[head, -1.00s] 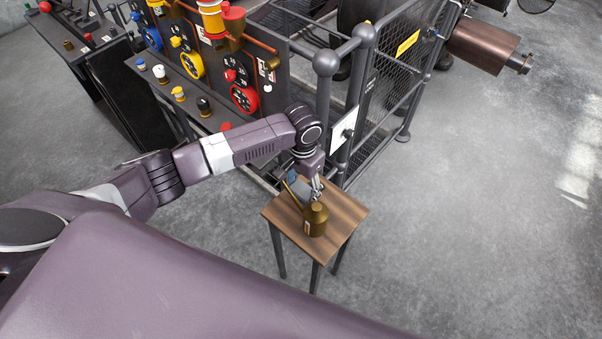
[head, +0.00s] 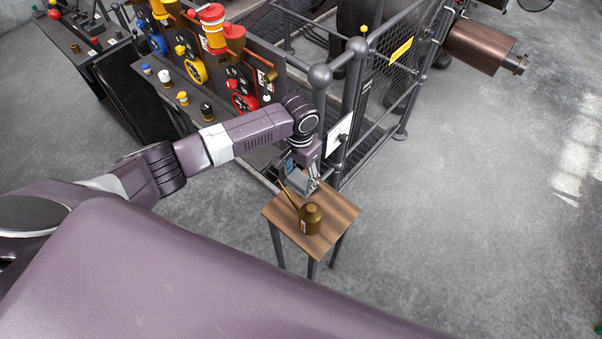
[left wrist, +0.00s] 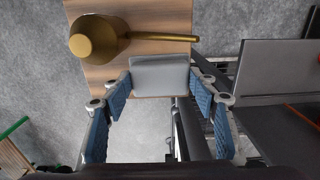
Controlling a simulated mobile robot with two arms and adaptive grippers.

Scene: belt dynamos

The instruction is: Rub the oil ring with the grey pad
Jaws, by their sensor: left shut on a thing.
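My left gripper (head: 312,184) is above the back edge of a small wooden table (head: 338,209). In the left wrist view its two blue-lined fingers (left wrist: 160,82) are shut on a pale grey pad (left wrist: 160,71), one finger at each side. The pad overlaps the table's edge in that view; I cannot tell whether it touches the wood. A brass oil can (head: 310,219) stands upright on the table, its spout pointing up and left. It also shows in the left wrist view (left wrist: 95,40), beside the pad. I cannot make out the oil ring. My right gripper is not in view.
A dark control panel (head: 215,85) with coloured wheels and knobs stands behind my left arm. A grey railing with a mesh gate (head: 390,75) is close behind the table. Open concrete floor (head: 480,220) lies to the right.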

